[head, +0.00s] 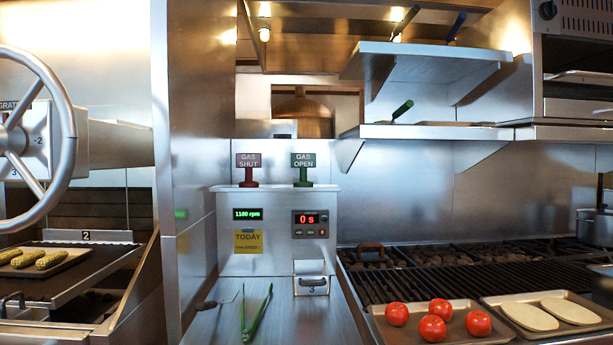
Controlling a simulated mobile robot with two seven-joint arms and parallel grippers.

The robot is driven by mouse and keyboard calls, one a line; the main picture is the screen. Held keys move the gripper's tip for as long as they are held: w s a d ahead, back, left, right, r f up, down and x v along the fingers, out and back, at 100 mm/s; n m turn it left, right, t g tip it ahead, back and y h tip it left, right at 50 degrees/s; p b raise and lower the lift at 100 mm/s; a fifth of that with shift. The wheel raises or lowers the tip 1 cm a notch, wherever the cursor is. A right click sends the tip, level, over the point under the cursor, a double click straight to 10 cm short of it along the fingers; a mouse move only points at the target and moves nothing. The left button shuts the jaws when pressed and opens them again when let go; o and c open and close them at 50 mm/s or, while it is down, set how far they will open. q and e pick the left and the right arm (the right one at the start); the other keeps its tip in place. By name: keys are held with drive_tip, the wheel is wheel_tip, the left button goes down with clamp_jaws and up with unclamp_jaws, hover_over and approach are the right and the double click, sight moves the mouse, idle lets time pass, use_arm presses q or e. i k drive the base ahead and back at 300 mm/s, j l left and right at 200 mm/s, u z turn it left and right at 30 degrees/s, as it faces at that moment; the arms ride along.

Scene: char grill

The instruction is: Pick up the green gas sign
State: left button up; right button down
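The green gas sign (303,161) reads "GAS OPEN" and stands upright on a short green stem and base on top of the steel control box (275,207). A red sign (249,161) reading "GAS SHUT" stands to its left on the same box, with a gap between them. Neither of my grippers shows in the head view.
Green tongs (256,314) lie on the steel counter below the box. To the right is a grill (430,284) with trays of tomatoes and flat pale pieces. A large hand wheel (66,140) stands at the left. Shelves (430,131) overhang at the upper right.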

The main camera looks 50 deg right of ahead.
sight(303, 161)
drive_tip(key=l+z, duration=0.1)
drive_tip(key=z, duration=1.5)
drive_tip(key=i+j, duration=0.05)
drive_tip(key=j, duration=0.05)
